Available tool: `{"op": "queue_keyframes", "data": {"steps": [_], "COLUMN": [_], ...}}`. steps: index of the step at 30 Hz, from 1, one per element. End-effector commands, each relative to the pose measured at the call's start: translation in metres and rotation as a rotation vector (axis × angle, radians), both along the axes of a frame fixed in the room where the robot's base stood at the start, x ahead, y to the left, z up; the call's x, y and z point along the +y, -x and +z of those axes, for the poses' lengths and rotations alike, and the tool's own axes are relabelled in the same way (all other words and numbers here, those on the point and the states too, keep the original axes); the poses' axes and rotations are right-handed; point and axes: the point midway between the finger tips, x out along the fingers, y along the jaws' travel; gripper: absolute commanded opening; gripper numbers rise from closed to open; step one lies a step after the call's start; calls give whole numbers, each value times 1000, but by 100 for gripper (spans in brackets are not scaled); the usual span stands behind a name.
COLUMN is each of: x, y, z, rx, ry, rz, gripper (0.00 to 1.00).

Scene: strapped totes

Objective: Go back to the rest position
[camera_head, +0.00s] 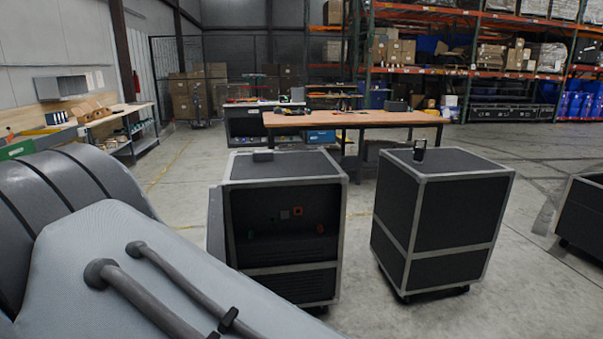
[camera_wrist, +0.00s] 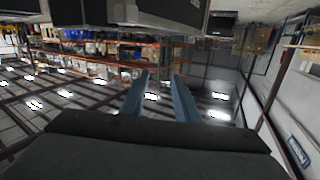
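My gripper (camera_wrist: 160,76) shows in the wrist view as two blue-grey fingers standing well apart, with nothing between them. It is open and empty. In the head view my gripper does not show. A large grey arm part of mine fills the lower left there and hides some of the floor and part of the left case.
A black case (camera_head: 285,166) with an open front stands centre. A closed black case (camera_head: 440,210) on castors stands right of it, with a small dark object (camera_head: 419,149) on top. Another case (camera_head: 583,215) is at the right edge. A workbench (camera_head: 352,118) stands behind; floor separates the cases.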

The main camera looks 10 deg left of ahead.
Motion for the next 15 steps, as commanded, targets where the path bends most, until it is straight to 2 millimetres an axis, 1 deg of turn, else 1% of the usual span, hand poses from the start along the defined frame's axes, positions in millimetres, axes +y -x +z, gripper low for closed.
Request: {"op": "queue_keyframes", "data": {"steps": [1,2,5,6,8,9,11,12,14,15], "x": [-6,-8,-22,-31,-49,-62,-85,-101,-129,-148], "y": [-22,-34,-81,-104,-138,-158,-184,-199,-216,-224], "z": [2,3,7,8,8,8,6,3,-3,-8], "rx": [8,15,45,63,99,126,172,206,263,304], "ry": [-13,-20,-50,-64,-82,-90,-102,-106,-114,-115], "rz": [16,33,93,124,173,208,255,285,325,349], "gripper": [28,28,28,28,28,28,28,28,28,28]}}
